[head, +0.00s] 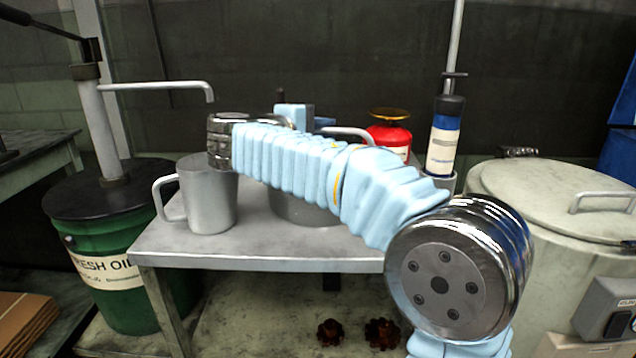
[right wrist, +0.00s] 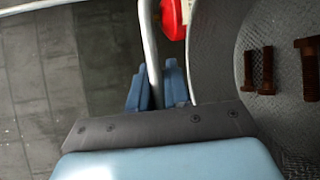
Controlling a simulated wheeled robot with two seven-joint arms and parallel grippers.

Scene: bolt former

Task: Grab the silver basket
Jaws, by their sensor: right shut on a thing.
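The silver basket (head: 300,210) stands on the grey metal table, mostly hidden behind my right arm in the head view. In the right wrist view the basket (right wrist: 212,50) shows its mesh wall and floor, with rusty bolts (right wrist: 267,72) inside. My right gripper (head: 297,116) is at the basket's upper rim, partly hidden by its own arm. In the right wrist view its blue fingers (right wrist: 157,86) are shut on the basket's handle (right wrist: 149,42), a thin grey bar between them. My left gripper is not in view.
A grey pitcher (head: 207,195) stands left of the basket on the table (head: 250,256). A red can (head: 390,135) and a blue-and-white bottle (head: 443,140) stand behind my arm. A green oil drum (head: 110,235) is left and a large lidded vat (head: 545,195) right.

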